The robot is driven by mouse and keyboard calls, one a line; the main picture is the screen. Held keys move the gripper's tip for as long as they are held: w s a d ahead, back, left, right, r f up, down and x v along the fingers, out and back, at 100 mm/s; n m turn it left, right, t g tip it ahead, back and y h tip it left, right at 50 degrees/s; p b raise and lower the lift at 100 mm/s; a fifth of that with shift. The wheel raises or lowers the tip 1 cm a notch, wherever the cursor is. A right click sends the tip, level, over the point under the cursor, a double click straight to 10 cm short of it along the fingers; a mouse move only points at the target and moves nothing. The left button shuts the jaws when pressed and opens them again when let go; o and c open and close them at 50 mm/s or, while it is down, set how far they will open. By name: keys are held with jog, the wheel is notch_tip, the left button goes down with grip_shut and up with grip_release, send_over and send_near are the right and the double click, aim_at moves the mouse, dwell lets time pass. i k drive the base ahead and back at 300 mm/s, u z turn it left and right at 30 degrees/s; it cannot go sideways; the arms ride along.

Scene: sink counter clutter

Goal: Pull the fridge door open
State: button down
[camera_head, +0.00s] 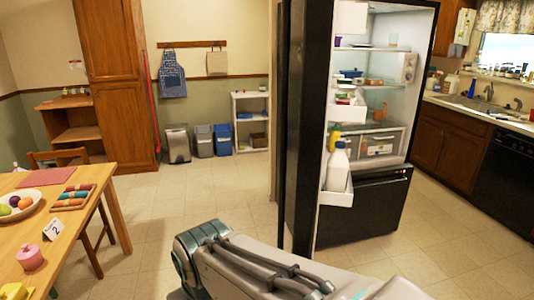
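The black fridge door (306,130) stands open, swung out to the left of the fridge and seen nearly edge-on. Its white inner door bins (337,198) face right and hold a white jug and other items. The lit fridge interior (376,98) shows shelves with food and a lower drawer. The black lower freezer front (365,212) is shut. My arm crosses the bottom of the view in front of the door. My gripper is not visible, and the door's handle is hidden, so I cannot tell whether they touch.
A wooden table (98,183) with a fruit bowl and a chair stand at the left. Bins (203,140) and a white shelf (237,97) line the back wall. The sink counter (460,110) and a black dishwasher (503,180) are at the right. The tiled floor (160,205) between table and fridge is clear.

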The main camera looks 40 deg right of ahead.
aim_at(323, 19)
jog(key=z, duration=0.6)
jog(key=i, duration=1.25)
jog(key=z, duration=0.4)
